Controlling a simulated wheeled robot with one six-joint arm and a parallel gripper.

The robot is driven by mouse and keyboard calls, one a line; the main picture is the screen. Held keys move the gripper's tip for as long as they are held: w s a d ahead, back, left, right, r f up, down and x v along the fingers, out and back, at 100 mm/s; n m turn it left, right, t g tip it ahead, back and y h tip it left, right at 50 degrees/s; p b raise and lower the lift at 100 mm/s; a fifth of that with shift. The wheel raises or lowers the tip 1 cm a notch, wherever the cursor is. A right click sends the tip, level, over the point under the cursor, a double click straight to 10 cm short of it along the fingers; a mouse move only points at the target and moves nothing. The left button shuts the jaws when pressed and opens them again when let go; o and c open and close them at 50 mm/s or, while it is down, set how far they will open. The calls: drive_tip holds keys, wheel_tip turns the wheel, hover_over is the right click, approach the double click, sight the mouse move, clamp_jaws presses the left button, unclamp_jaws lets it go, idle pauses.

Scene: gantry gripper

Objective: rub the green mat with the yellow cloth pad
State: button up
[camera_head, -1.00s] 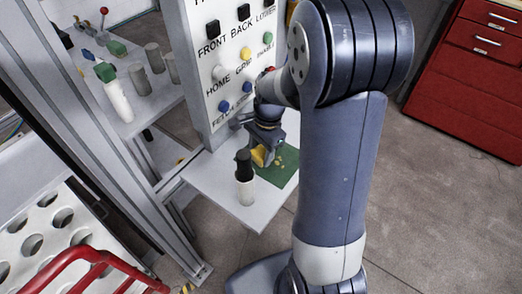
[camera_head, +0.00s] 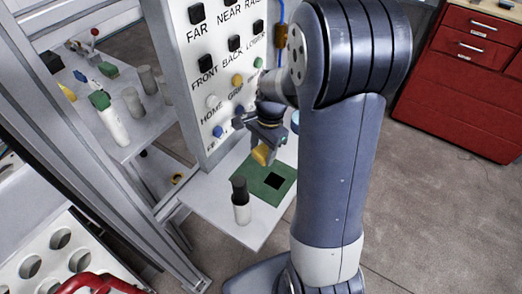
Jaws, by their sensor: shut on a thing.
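The green mat (camera_head: 257,187) lies on a light grey shelf, with a black square on its right part. My gripper (camera_head: 264,149) is shut on the yellow cloth pad (camera_head: 261,155), which shows below the jaws. In the picture the pad overlaps the mat's far edge. It looks raised off the mat, but I cannot tell the gap exactly. My wrist and jaws partly hide the pad.
A white cylinder with a black top (camera_head: 241,204) stands on the shelf just in front of the mat. A button panel (camera_head: 220,80) rises behind it on the left. A side shelf (camera_head: 120,130) holds several cylinders. A red drawer cabinet (camera_head: 465,90) stands at right.

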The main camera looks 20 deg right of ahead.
drive_tip(key=shift+r+p, duration=0.8)
drive_tip(key=shift+r, duration=0.45)
drive_tip(key=shift+f, duration=0.1)
